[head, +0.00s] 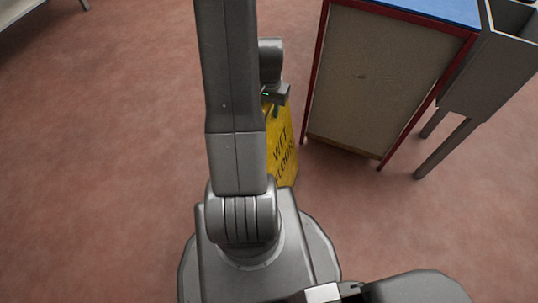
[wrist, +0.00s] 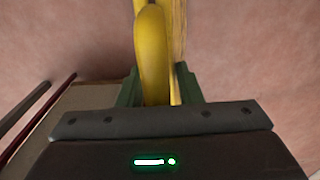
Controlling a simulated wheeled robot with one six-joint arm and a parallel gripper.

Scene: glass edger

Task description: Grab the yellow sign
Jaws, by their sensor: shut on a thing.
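The yellow sign (head: 284,146) stands on the floor in the head view, with dark "WET FLOOR" lettering on its face. My arm hides its left part. My gripper (head: 272,108) is at the top of the sign. In the wrist view the sign (wrist: 153,60) runs between the two green fingers of my gripper (wrist: 158,88), which are shut on its top part. The lower part of the sign is out of the wrist view.
A cabinet (head: 375,80) with red edges and a blue top stands close to the right of the sign. A grey metal stand (head: 490,75) with legs is beyond it at the right. The reddish floor (head: 100,150) at the left is clear.

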